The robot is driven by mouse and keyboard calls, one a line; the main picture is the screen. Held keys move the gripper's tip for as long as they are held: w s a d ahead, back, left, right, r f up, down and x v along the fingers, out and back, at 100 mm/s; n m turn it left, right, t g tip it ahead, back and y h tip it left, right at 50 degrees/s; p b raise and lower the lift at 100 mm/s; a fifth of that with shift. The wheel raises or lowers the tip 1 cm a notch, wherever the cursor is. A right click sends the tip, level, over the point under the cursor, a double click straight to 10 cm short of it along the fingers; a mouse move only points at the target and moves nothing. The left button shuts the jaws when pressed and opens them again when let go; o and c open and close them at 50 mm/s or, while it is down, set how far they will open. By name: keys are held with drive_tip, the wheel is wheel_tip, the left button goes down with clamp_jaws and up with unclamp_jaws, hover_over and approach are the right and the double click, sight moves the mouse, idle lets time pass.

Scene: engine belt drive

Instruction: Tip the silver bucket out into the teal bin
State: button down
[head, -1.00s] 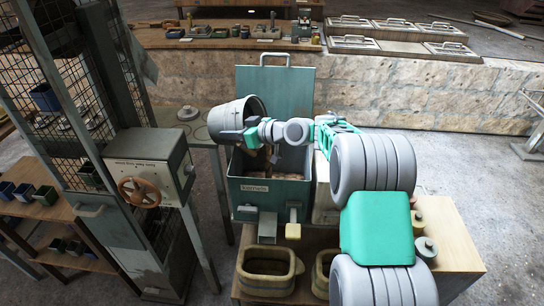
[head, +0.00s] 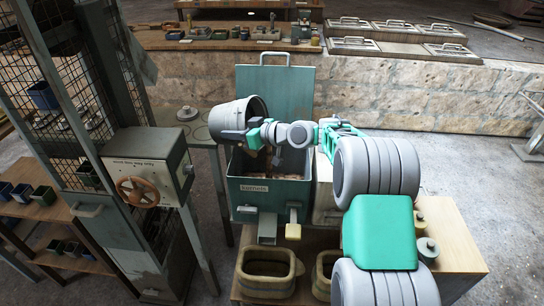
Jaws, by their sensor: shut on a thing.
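The silver bucket (head: 229,114) is tilted on its side above the left back part of the teal bin (head: 286,193), with its mouth toward the right. My gripper (head: 247,136) is shut on the bucket near its rim. The bin's lid (head: 287,88) stands open behind it. Brownish material (head: 256,162) shows below the bucket's mouth, inside the bin. The inside of the bucket is mostly hidden, so I cannot tell how much it holds.
A metal frame with a handwheel (head: 138,190) stands on the left. Two tan tubs (head: 267,275) sit on the wooden bench below the bin. Several small jars (head: 426,248) stand at the bench's right. A stone wall (head: 420,95) runs behind.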

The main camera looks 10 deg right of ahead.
drive_tip(key=shift+s+d+t+y+b, duration=0.15)
drive_tip(key=shift+s+d+y+b, duration=0.2)
drive_tip(key=shift+b, duration=0.5)
drive_tip(key=shift+s+d+t+y+b, duration=0.15)
drive_tip(key=shift+d+b, duration=0.25)
drive_tip(key=shift+b, duration=0.45)
idle(0.7)
drive_tip(key=shift+s+d+r+t+y+b, duration=0.25)
drive_tip(key=shift+d+r+t+y+b, duration=0.35)
drive_tip(key=shift+b, duration=0.95)
idle(1.1)
drive_tip(key=shift+s+d+r+t+y+b, duration=0.1)
drive_tip(key=shift+s+d+t+y+b, duration=0.5)
drive_tip(key=shift+b, duration=1.5)
idle(0.8)
